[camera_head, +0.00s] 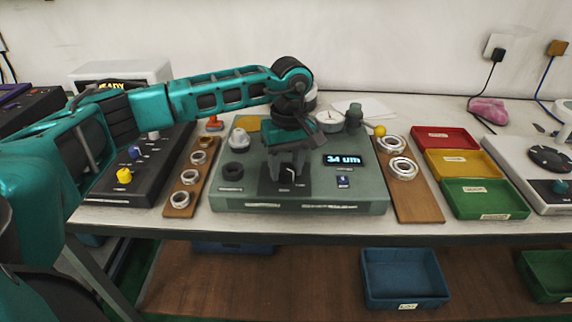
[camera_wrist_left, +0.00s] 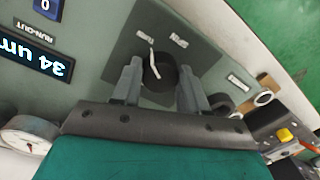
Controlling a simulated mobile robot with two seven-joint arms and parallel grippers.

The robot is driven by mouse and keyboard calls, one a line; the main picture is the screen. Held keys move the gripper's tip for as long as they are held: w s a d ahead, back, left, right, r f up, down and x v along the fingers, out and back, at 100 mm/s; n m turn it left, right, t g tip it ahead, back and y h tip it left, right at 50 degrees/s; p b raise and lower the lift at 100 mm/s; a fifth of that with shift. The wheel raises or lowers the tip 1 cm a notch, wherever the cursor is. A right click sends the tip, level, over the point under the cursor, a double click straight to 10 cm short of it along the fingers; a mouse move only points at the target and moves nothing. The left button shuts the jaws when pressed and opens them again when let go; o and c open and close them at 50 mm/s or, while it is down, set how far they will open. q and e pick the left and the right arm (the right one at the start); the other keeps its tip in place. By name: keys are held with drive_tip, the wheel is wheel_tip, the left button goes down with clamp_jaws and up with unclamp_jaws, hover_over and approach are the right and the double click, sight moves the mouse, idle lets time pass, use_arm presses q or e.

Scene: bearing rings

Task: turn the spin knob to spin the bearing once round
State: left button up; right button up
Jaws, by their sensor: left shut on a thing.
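The grey-green run-out station (camera_head: 360,203) stands in the middle of the bench. Its black spin knob (camera_wrist_left: 161,73) with a white pointer line sits on a dark square plate (camera_wrist_left: 122,47) at the station's front. My left gripper (camera_head: 287,178) reaches down from above and is shut on the knob, one finger on each side, as the left wrist view shows (camera_wrist_left: 159,82). The lit display (camera_head: 343,160) is right of the knob. A dial gauge (camera_head: 330,121) stands behind. My left wrist covers the station's middle, and I cannot make out a bearing there. My right gripper is not in view.
A wooden board with several rings (camera_head: 181,198) lies left, beside a black control box (camera_head: 115,178). Another board (camera_head: 420,208) with large rings lies right, then red (camera_head: 445,134), yellow (camera_head: 461,156) and green (camera_head: 485,192) trays. A blue bin (camera_head: 405,272) is below.

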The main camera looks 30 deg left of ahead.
sight(289, 168)
use_arm(q)
drive_tip(key=o, duration=0.8)
drive_tip(key=shift+c, duration=0.2)
drive_tip(key=o, duration=0.3)
drive_tip(key=shift+r, duration=0.1)
wheel_tip(289, 168, up, 13)
drive_tip(key=shift+w+d+p, duration=0.2)
drive_tip(key=shift+w+p, duration=0.05)
drive_tip(key=shift+p, duration=0.2)
